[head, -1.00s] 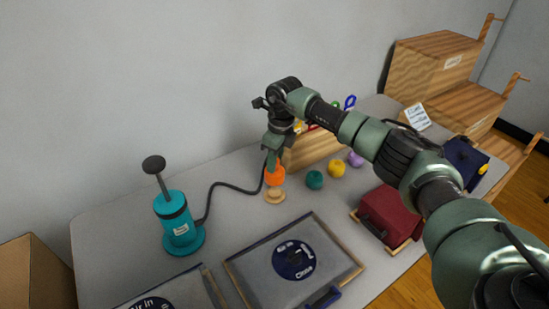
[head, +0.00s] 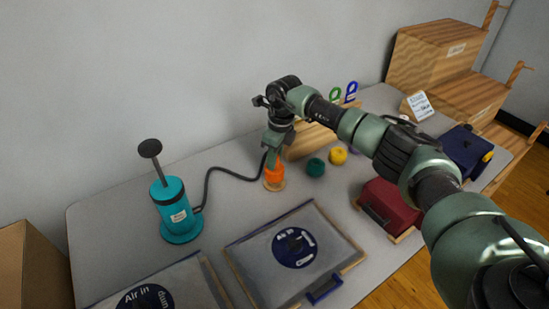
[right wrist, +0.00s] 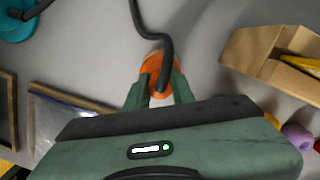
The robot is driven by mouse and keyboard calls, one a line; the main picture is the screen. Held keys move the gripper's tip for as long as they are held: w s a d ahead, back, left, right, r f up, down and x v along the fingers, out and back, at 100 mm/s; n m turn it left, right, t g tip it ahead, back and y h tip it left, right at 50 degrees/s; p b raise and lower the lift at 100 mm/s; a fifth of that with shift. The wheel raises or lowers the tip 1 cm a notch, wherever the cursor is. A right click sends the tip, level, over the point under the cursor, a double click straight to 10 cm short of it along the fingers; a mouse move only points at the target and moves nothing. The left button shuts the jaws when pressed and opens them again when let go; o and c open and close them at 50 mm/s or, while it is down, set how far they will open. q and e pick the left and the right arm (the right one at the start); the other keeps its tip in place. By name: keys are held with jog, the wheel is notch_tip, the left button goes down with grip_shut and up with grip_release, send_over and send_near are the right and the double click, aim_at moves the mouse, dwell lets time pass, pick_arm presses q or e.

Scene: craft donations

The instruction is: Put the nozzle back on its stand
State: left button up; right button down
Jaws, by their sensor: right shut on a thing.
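The orange nozzle (head: 273,174) is at the end of a black hose that runs to the teal pump (head: 175,209). My right gripper (head: 273,160) is shut on the nozzle and points down. The nozzle is at the round wooden stand (head: 274,186), whose rim shows just below it; whether it is fully seated I cannot tell. In the right wrist view the nozzle (right wrist: 158,72) is between the two green fingers (right wrist: 160,95), with the hose rising in front. My left gripper is not in view.
Teal and yellow yarn balls (head: 316,167) lie right of the stand, with a wooden box (head: 312,141) behind. A framed clear bag (head: 240,269) lies in front. A red case (head: 388,207) is at the right.

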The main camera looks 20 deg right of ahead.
jog(key=shift+f+b, duration=0.9)
jog(key=shift+f, duration=0.45)
dwell(0.3)
jog(key=c, duration=1.1)
grip_release()
